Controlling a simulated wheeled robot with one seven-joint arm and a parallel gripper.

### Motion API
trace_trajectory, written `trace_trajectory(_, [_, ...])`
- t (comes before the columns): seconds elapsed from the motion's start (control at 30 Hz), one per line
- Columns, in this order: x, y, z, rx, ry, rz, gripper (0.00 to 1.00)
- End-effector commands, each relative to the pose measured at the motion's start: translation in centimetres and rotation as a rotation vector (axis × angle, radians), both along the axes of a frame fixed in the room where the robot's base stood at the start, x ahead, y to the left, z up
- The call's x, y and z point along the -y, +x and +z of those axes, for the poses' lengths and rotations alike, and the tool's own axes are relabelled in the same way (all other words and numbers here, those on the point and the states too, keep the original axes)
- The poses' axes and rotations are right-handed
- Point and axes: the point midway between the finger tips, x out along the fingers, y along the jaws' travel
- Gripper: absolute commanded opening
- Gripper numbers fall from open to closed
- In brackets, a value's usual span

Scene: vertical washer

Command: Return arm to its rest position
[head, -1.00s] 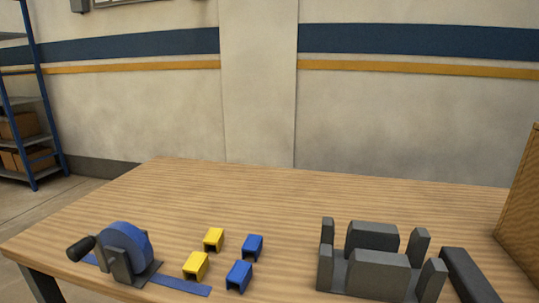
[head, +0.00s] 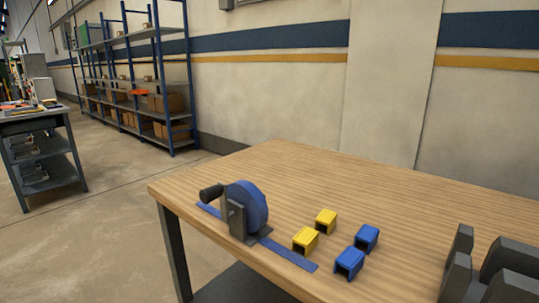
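My arm and my gripper do not show in the head view. The wooden table (head: 345,178) fills the lower right. A blue wheel with a dark handle (head: 246,207) stands in a grey bracket near the table's left end, on a flat blue strip (head: 290,256). To its right are two yellow blocks, one farther back (head: 326,221) and one nearer (head: 305,239). Beside them are two blue blocks, one farther back (head: 367,237) and one nearer (head: 349,262). A dark grey fixture (head: 512,262) is cut off by the right edge.
A grey workbench (head: 40,125) with items on it stands at the far left. Blue shelving (head: 150,75) with cardboard boxes runs along the wall. Open concrete floor (head: 110,215) lies left of the table. The table's back area is clear.

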Motion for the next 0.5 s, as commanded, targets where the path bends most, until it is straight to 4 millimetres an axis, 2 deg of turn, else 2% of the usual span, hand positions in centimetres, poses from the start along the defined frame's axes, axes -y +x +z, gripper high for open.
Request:
trace_trajectory(0.03, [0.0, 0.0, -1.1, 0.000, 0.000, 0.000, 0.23])
trace_trajectory(0.3, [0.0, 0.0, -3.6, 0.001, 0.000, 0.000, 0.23])
trace_trajectory(0.47, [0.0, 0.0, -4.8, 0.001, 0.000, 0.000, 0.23])
trace_trajectory(0.5, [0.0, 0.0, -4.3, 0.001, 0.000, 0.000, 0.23])
